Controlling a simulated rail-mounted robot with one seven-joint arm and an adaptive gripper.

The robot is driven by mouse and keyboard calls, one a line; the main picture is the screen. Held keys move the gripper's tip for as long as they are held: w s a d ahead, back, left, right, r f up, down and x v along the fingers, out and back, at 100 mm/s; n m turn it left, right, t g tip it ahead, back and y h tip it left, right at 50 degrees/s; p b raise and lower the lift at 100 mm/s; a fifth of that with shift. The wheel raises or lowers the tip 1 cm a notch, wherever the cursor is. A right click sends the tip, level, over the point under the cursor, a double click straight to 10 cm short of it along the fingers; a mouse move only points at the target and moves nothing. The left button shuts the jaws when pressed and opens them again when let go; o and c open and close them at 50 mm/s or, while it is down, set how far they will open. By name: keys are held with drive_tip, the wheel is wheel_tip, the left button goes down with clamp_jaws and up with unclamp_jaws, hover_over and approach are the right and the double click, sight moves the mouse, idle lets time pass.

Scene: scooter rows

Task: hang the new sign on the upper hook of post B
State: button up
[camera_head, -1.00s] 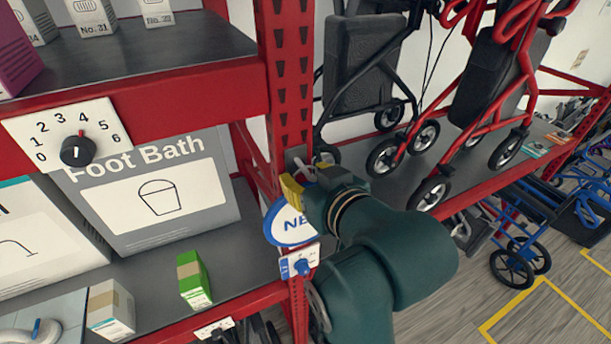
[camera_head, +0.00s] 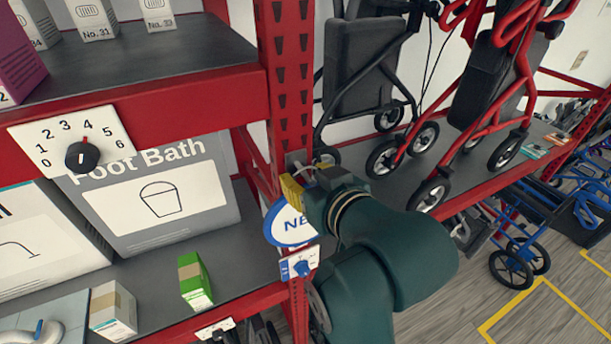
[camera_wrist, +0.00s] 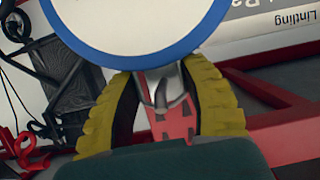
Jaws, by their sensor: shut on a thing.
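The new sign (camera_head: 284,226) is round and white with a blue rim and the letters "NE" showing; my arm covers its right part. It hangs in front of the red post (camera_head: 293,90). My gripper (camera_head: 291,188) has yellow fingers and is shut on the sign's upper part, close against the post. In the wrist view the sign (camera_wrist: 130,20) fills the top, and a grey metal piece lies between the yellow fingers (camera_wrist: 160,75) before the red slotted post. I cannot tell whether the sign touches a hook. No post letter is readable.
On the left are shelves with a dial plate (camera_head: 82,155), a Foot Bath box (camera_head: 150,200) and a green box (camera_head: 195,280). Walkers (camera_head: 480,100) stand on the right shelf.

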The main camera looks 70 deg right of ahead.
drive_tip(key=shift+s+a+r, duration=0.3)
drive_tip(key=shift+s+r, duration=0.05)
drive_tip(key=shift+r, duration=0.05)
drive_tip(key=shift+s+a, duration=0.1)
drive_tip(key=shift+s+a, duration=1.1)
drive_tip(key=shift+s, duration=0.15)
drive_tip(key=f+v, duration=0.1)
drive_tip(key=v, duration=0.5)
drive_tip(key=shift+b, duration=0.45)
drive_tip(key=shift+a, duration=0.1)
idle(0.3)
